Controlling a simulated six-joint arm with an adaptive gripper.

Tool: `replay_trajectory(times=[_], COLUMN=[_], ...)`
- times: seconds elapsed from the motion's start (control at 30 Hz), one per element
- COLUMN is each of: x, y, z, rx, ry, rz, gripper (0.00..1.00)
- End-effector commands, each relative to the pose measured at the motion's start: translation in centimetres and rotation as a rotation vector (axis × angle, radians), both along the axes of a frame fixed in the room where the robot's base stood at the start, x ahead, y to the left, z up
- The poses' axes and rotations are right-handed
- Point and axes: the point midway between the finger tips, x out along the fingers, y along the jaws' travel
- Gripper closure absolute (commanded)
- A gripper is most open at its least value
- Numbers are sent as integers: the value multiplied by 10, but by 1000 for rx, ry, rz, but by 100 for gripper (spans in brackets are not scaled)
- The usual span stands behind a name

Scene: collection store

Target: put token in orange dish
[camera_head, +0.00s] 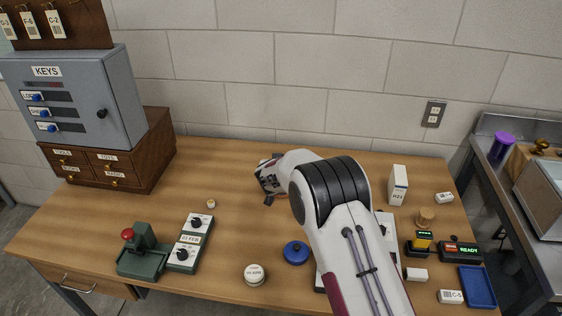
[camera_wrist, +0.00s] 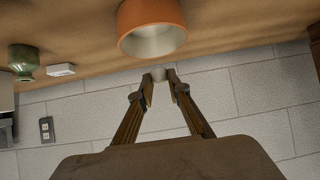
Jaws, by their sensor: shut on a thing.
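In the wrist view, my gripper (camera_wrist: 160,82) is shut on a small pale token (camera_wrist: 158,73), held between its fingertips. The orange dish (camera_wrist: 151,18) is just beyond the fingertips, with its pale hollow facing my camera. The token appears close by the dish's rim; whether they touch I cannot tell. In the head view, my gripper (camera_head: 268,190) is over the back middle of the table, partly hidden by my own wrist. The dish is mostly hidden there behind my arm, and the token cannot be made out.
A white box (camera_head: 397,185) stands right. A green vase (camera_wrist: 24,62) and a small white block (camera_wrist: 61,70) show in the wrist view.

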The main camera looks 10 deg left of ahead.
Motion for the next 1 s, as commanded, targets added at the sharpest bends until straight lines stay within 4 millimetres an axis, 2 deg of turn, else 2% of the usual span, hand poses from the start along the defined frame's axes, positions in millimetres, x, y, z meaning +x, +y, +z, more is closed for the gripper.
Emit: replay_trajectory(times=[0.6,1.0], x=[0,0], y=[0,0], z=[-47,-59], rx=[-2,0], ry=[1,0], rz=[0,0], gripper=[96,96])
